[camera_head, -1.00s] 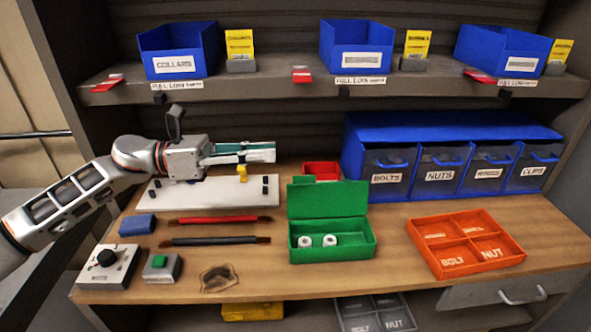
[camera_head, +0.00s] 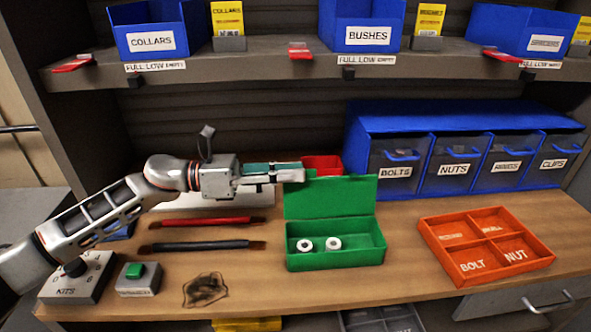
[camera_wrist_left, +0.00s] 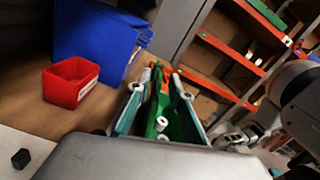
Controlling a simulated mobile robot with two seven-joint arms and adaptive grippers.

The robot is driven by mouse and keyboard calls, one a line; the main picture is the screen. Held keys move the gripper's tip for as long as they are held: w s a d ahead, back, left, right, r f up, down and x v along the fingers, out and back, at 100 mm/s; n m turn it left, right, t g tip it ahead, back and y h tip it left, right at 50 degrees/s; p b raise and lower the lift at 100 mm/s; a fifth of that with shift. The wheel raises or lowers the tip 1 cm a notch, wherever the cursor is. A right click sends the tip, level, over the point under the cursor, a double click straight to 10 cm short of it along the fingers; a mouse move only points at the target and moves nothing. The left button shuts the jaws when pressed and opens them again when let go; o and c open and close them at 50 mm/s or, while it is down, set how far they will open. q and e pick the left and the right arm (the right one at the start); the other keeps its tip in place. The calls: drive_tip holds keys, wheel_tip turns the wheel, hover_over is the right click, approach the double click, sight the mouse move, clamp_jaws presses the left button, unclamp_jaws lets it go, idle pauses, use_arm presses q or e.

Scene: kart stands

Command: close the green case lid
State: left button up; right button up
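The green case (camera_head: 335,258) stands on the bench with its lid (camera_head: 335,197) upright at the back edge. Two white ring-shaped parts (camera_head: 333,243) lie inside it. My left gripper (camera_head: 302,172) is level with the top left corner of the lid and overlaps it in the head view. In the left wrist view, the fingers (camera_wrist_left: 165,85) are apart, with the green case (camera_wrist_left: 182,122) visible between and beyond them. I cannot tell whether a finger touches the lid.
A small red bin (camera_head: 322,163) stands behind the lid, beside the blue drawer unit (camera_head: 455,115). An orange divided tray (camera_head: 487,245) lies to the right. Red (camera_head: 207,222) and black (camera_head: 207,246) tools lie left of the case. A shelf (camera_head: 250,62) with blue bins overhangs the back.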

use_arm(q)
drive_tip(key=shift+d, duration=0.65)
clamp_jaws()
